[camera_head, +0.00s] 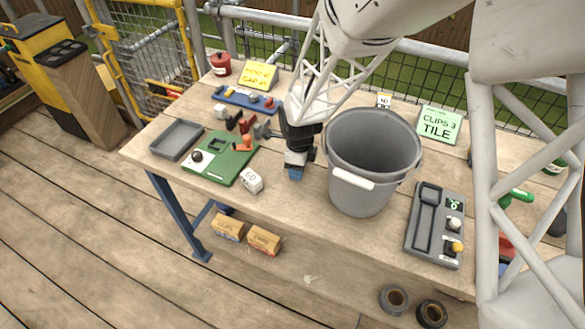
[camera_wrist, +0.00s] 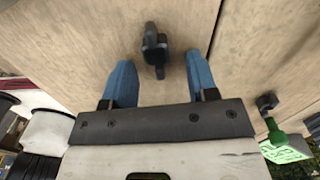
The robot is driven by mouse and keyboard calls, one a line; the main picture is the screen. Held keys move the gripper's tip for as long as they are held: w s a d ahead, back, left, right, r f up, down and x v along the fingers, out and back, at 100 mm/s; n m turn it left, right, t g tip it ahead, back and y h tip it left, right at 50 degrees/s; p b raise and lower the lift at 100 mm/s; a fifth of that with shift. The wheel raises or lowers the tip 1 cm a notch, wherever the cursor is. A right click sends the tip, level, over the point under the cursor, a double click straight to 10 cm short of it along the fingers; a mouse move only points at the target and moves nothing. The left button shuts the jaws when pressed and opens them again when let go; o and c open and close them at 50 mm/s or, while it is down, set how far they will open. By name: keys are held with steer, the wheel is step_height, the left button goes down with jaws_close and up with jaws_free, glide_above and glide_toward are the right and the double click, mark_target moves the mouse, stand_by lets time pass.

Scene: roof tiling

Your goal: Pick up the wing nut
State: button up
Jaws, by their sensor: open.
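The wing nut (camera_wrist: 155,48) looks like a small dark grey piece with a rounded top in the wrist view. In the head view my gripper (camera_head: 295,172) points down at the table, left of the grey bucket. I cannot make out the wing nut in the head view; my gripper seems to hide it.
A grey bucket (camera_head: 345,158) stands close right of my gripper. A green board (camera_head: 226,165), a white numbered block (camera_head: 251,181) and a grey tray (camera_head: 176,140) are to the left. Bare table shows in front of my gripper.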

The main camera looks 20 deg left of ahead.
jaws_close()
stand_by(0.3)
steer(key=shift+r, duration=0.15)
step_height(320, 180, up, 18)
stand_by(0.7)
stand_by(0.5)
